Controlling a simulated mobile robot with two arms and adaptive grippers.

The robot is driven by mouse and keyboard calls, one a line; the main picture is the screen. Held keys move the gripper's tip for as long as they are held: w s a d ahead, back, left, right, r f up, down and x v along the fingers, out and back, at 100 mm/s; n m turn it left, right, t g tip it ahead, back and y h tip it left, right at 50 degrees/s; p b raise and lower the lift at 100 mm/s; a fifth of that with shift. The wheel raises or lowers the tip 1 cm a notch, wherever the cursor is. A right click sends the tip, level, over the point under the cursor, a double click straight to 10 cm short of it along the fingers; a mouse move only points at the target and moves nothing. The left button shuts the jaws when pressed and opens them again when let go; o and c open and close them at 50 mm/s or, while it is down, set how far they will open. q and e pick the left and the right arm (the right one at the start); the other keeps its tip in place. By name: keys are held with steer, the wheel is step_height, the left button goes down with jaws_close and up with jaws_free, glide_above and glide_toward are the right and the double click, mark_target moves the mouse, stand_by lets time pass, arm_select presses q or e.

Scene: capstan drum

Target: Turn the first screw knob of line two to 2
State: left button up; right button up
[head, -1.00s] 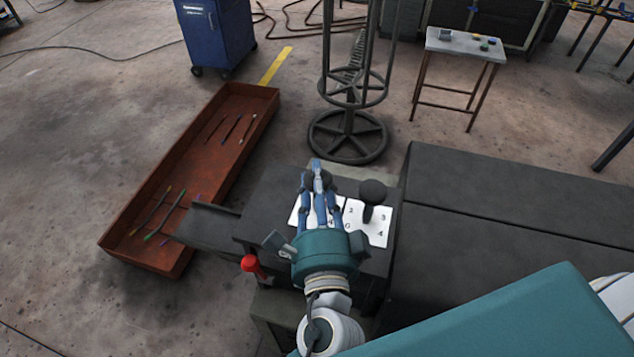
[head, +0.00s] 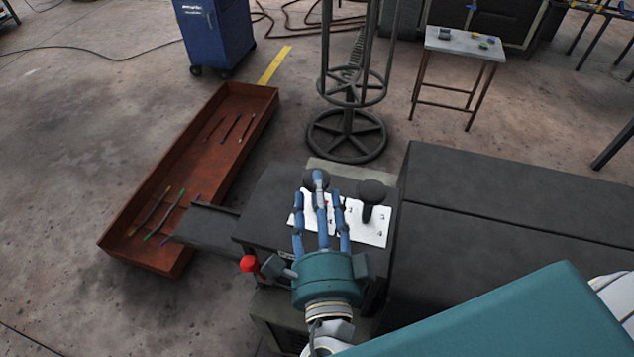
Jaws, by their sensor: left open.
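Two dark knobs stand on the machine top (head: 270,205). The left knob (head: 313,178) is partly hidden behind my left gripper's middle finger, with a white number plate (head: 309,217) under it that the fingers partly cover. The right knob (head: 371,192) stands free on a second white number plate (head: 374,234) with small digits. My left gripper (head: 320,212) is open, its blue fingers spread over the left plate and pointing at the left knob. The middle fingertip overlaps the knob; I cannot tell if it touches. My right gripper is not in view.
A red-tipped lever (head: 249,263) sticks out at the machine's front left. A rust-red tray (head: 212,160) with thin coloured rods lies on the floor at left. A dark wheeled frame (head: 347,135) stands behind the machine. A large dark box (head: 500,205) is at right.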

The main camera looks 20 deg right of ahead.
arm_select(q)
steer(key=v, duration=0.8)
steer(key=shift+s, duration=0.25)
